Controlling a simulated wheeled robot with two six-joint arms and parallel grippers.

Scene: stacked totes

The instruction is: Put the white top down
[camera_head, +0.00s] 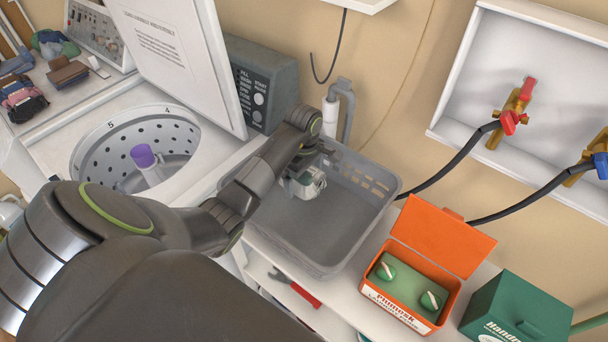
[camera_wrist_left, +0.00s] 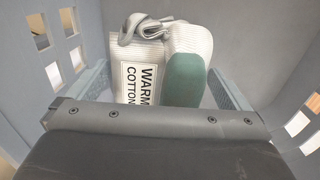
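The white top (camera_head: 304,186) is a ribbed white bundle inside the grey basket (camera_head: 375,205), towards its back left. In the left wrist view the white top (camera_wrist_left: 143,52) has a "WARM COTTON" label, a grey twisted part on top and a green patch on its right. My left gripper (camera_head: 303,176) reaches down into the basket. Its two fingers press close on both sides of the top, which fills the gap between them. Whether the top touches the basket floor is hard to tell. My right gripper is out of view.
An open washer (camera_head: 137,130) with a raised white lid (camera_head: 175,45) stands left of the basket. An orange box (camera_head: 440,240) with an open lid and a green box (camera_head: 520,310) stand to the right. The basket's front floor is clear.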

